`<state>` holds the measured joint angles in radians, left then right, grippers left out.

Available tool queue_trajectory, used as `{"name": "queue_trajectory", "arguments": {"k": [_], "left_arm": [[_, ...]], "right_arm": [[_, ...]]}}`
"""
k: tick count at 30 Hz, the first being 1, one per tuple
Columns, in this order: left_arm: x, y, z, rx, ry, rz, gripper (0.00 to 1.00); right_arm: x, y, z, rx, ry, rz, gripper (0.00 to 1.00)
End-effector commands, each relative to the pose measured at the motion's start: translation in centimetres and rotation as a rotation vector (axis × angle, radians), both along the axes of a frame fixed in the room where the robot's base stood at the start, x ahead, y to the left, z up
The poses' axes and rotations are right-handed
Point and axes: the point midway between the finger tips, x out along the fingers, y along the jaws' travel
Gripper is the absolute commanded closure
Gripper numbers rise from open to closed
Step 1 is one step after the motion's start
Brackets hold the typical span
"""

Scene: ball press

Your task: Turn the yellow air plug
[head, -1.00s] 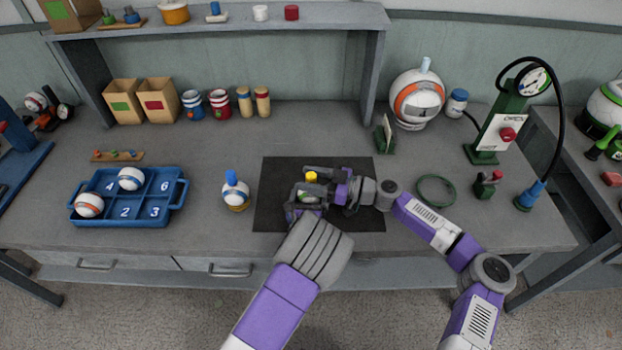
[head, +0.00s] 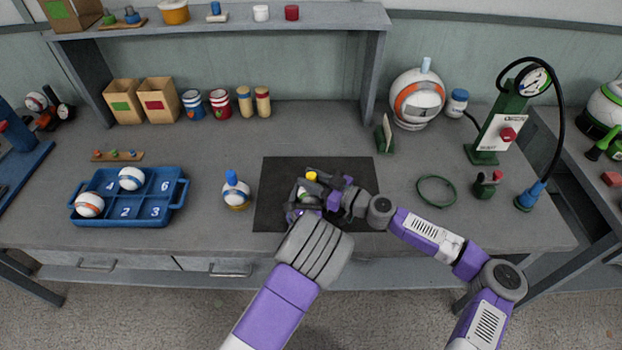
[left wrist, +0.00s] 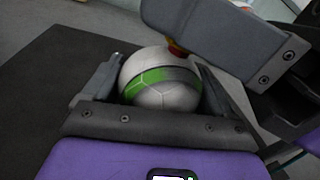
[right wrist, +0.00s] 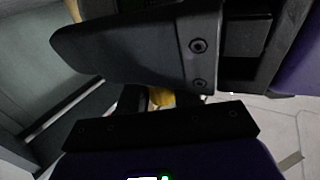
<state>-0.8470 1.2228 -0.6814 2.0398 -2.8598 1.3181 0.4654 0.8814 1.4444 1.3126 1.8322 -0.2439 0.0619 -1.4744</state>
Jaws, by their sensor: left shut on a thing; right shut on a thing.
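A white ball with a green band (left wrist: 160,88) sits between the fingers of my left gripper (left wrist: 152,88), which is shut on it over the black mat (head: 270,215). The yellow air plug (head: 311,176) stands at the top of the ball. My right gripper (head: 314,180) comes in from the right and is shut on the plug. In the right wrist view a dark finger hides most of the plug, leaving a small yellow part (right wrist: 161,97). In the left wrist view my right gripper's finger covers much of the plug (left wrist: 177,48).
A ball with a blue plug (head: 236,192) stands left of the mat. A blue numbered tray (head: 150,212) holds two balls farther left.

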Motion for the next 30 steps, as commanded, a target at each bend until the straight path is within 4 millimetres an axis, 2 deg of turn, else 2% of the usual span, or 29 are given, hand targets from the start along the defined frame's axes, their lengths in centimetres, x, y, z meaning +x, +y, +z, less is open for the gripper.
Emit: {"name": "queue_trajectory", "arguments": {"k": [13, 29, 30], "left_arm": [[-0.04, -0.10, -0.01, 0.001, 0.000, -0.002, 0.45], [-0.04, -0.04, -0.09, 0.001, 0.003, -0.002, 0.45], [-0.04, -0.04, -0.09, 0.001, 0.003, -0.001, 0.45]], "right_arm": [[-0.01, 0.03, 0.06, -0.001, -0.001, -0.218, 0.98], [-0.01, -0.05, 0.20, 0.004, -0.004, -0.251, 0.98], [-0.01, -0.05, 0.20, 0.004, -0.004, -0.250, 0.66]]}}
